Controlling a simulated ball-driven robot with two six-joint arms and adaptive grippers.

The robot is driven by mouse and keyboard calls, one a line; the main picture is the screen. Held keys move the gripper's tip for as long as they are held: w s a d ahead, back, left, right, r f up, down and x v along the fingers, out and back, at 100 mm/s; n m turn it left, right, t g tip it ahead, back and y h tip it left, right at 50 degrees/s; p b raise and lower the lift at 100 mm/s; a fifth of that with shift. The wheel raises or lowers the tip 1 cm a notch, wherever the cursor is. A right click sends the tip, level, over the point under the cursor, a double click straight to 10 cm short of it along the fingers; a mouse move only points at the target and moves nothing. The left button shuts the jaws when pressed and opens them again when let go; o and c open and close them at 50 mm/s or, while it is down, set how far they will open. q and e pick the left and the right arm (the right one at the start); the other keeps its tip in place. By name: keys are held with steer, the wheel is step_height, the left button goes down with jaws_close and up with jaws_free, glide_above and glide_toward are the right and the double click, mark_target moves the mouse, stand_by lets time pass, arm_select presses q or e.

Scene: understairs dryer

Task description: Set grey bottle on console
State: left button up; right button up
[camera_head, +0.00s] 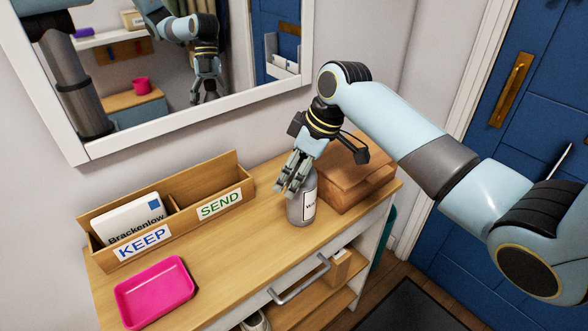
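The grey bottle (296,210) with a white label stands upright at the front part of the wooden console (224,243). Its base appears to rest on the console top. My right gripper (287,188) comes down from above at the bottle's upper left side, and its fingers hide the bottle's top. I cannot tell whether the fingers are closed on the bottle or only beside it. My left gripper is not directly in view.
A wooden letter rack (165,219) marked KEEP and SEND, holding an envelope, is at the back left. A pink tray (154,292) lies at the front left. A mirror (181,140) hangs behind.

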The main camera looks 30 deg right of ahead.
steer(key=v, duration=1.2)
steer(key=shift+r, duration=0.15)
